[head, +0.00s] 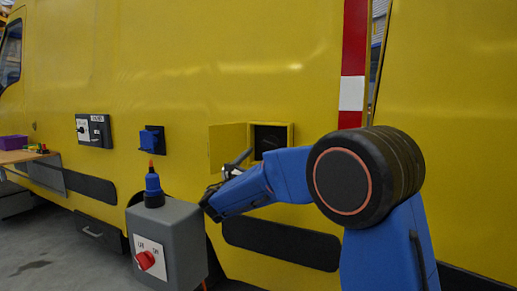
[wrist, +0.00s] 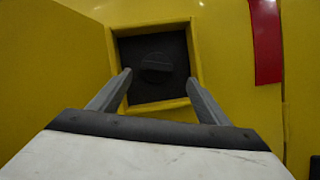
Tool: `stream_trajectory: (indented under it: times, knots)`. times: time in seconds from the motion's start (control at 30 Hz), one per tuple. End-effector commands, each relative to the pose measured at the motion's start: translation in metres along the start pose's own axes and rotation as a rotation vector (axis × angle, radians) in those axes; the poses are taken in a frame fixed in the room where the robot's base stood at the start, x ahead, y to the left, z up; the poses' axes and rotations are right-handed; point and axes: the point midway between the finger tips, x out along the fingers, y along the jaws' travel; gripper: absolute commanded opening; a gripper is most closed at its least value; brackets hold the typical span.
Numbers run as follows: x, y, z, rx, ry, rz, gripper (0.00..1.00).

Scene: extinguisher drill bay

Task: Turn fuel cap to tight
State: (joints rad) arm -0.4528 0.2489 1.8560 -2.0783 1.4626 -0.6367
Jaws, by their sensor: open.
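The fuel cap (wrist: 156,66) is a dark round cap with a raised grip bar, set in a dark square recess with a yellow frame (wrist: 198,60). In the wrist view its bar lies close to level. My gripper (wrist: 158,82) is open, with one finger on each side of the cap in the picture and nothing between them. I cannot tell how far the fingertips are from the cap. In the head view the recess (head: 266,138) is in the yellow truck side, with its small yellow door (head: 227,147) swung open to the left. My gripper (head: 238,160) is in front of it.
A blue socket (head: 151,139) and a switch panel (head: 93,130) are on the truck side. A table (head: 20,157) is at far left.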

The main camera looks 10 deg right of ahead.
Motion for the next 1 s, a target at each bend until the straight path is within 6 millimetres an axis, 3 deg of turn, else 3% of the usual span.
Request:
stream_trajectory:
  times: [0.17, 0.6, 1.0]
  knots:
    - [0.010, 0.004, 0.000, -0.006, -0.009, 0.008, 0.70]
    - [0.066, 0.004, 0.000, -0.004, -0.006, 0.007, 0.70]
    - [0.074, 0.004, 0.000, -0.004, -0.005, 0.009, 0.70]
